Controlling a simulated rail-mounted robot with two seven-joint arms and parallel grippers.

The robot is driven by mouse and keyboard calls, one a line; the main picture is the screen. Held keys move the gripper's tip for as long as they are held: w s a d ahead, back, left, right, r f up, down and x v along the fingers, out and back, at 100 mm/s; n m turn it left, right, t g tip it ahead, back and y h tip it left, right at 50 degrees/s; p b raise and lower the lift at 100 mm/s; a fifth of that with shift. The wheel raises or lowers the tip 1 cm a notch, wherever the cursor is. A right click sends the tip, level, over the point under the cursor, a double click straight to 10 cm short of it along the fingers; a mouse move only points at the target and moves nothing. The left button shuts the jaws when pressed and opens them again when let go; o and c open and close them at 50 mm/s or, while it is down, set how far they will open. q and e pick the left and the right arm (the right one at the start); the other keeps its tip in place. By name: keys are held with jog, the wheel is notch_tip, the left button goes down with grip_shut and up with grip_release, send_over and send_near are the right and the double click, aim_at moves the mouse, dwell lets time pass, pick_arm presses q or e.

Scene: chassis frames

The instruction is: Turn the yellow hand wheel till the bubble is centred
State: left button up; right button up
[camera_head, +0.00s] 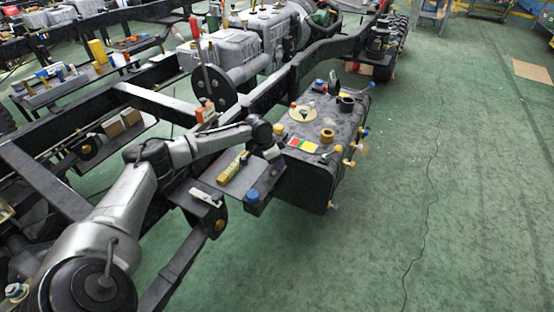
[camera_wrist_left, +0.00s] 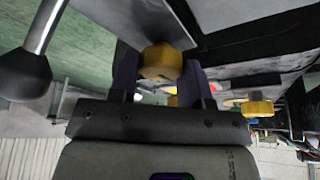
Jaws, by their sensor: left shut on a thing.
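The yellow hand wheel (camera_wrist_left: 162,62) is between the two dark fingers of my left gripper (camera_wrist_left: 160,84) in the left wrist view, and the gripper is shut on it. My right gripper is not in view.
The black tank (camera_head: 321,170) carries brown caps, a coloured label (camera_head: 303,145) and yellow fittings on its right side. A blue-capped dark block (camera_head: 254,197) and a white-handled item (camera_head: 206,197) are near the plate. Black chassis rails (camera_head: 160,102) run alongside. Green floor at right is open.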

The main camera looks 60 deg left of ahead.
pick_arm(q)
jog(key=c, duration=0.3)
jog(key=shift+r+m+p, duration=0.2)
jog(key=shift+m+p, duration=0.1)
jog(key=shift+p, duration=0.4)
jog(key=shift+c, duration=0.2)
jog(key=shift+m+h+p, duration=0.5)
jog(key=shift+m+p, duration=0.5)
jog(key=shift+p, duration=0.25)
jog(key=shift+w+f+m+g+h, duration=0.1)
jog(key=shift+m+g+h, duration=0.25)
jog(key=shift+m, duration=0.55)
jog(key=shift+f+m+g+h, duration=0.1)
jog(key=shift+m+g+h, duration=0.15)
jog(key=shift+m, duration=0.65)
jog(key=m+b, duration=0.1)
jog(key=m, duration=0.1)
jog(key=shift+w+m+g+h, duration=0.1)
jog(key=shift+m+g+h, duration=0.2)
jog(key=shift+m+g, duration=0.1)
jog(key=m+g+b, duration=0.1)
jog(key=m, duration=0.1)
jog(key=m+g+b, duration=0.1)
jog(key=m, duration=0.1)
jog(key=shift+a+m+h, duration=0.1)
jog(key=shift+m+h, duration=0.2)
jog(key=shift+m, duration=0.1)
jog(key=shift+m+b, duration=0.4)
jog(key=shift+b, duration=0.05)
